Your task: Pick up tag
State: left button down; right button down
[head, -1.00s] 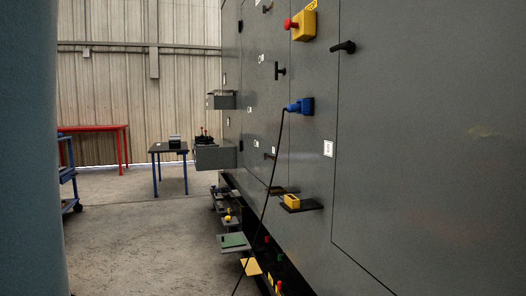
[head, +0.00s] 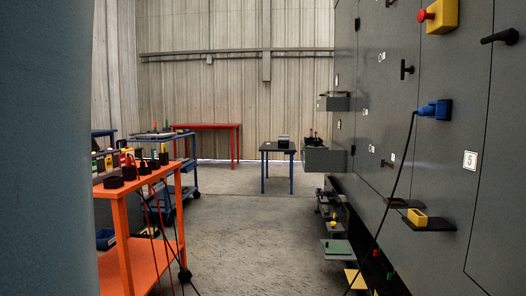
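I cannot make out a tag for certain in the head view. A yellow block (head: 417,217) sits on a small dark shelf (head: 440,224) on the grey enclosure wall at the right. A white label marked 5 (head: 470,161) is on the enclosure panel above it. Neither of my grippers is in view.
An orange cart (head: 118,228) with several tools and hanging cables stands at the left. A blue cart (head: 176,205), a red table (head: 234,126) and a small dark table (head: 277,148) stand behind. A black cable hangs from a blue plug (head: 433,110). The middle floor is clear.

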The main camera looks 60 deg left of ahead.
aim_at(123, 160)
jog(key=u, duration=3.1)
jog(key=i+l+u, duration=0.1)
jog(key=i+l, duration=0.85)
jog(key=l, duration=0.15)
jog(key=i+l+u, duration=0.15)
jog(key=i+l, duration=0.3)
jog(key=l, duration=0.1)
